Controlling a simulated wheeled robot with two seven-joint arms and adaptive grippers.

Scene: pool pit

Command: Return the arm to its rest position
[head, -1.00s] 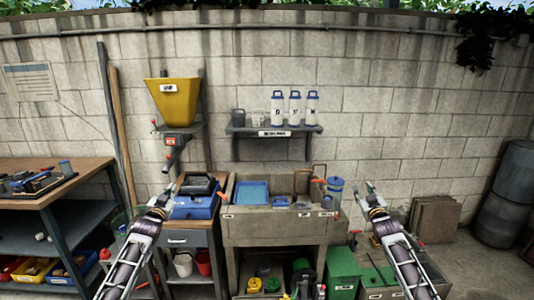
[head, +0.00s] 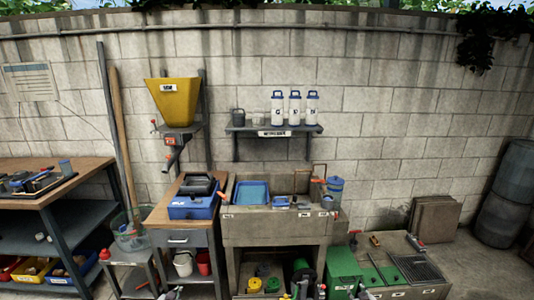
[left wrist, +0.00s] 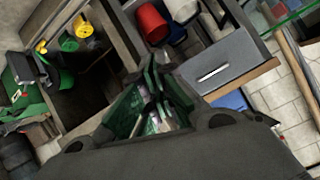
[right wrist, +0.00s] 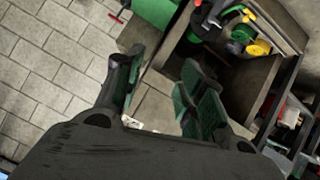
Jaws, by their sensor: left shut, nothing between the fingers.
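My left gripper (head: 172,293) shows only as a small tip at the bottom edge of the head view, in front of the drawer cabinet. In the left wrist view its green-padded fingers (left wrist: 158,92) are together with nothing between them. My right gripper (head: 365,293) also shows only as a tip at the bottom edge, in front of the green bin.
A stone sink (head: 274,228) stands in the middle, with a blue tray (head: 252,192) on it. A drawer cabinet (head: 180,239) with a blue case (head: 194,207) is to its left. A workbench (head: 85,167) stands far left. A green bin (head: 343,268) and low bench (head: 402,245) are right.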

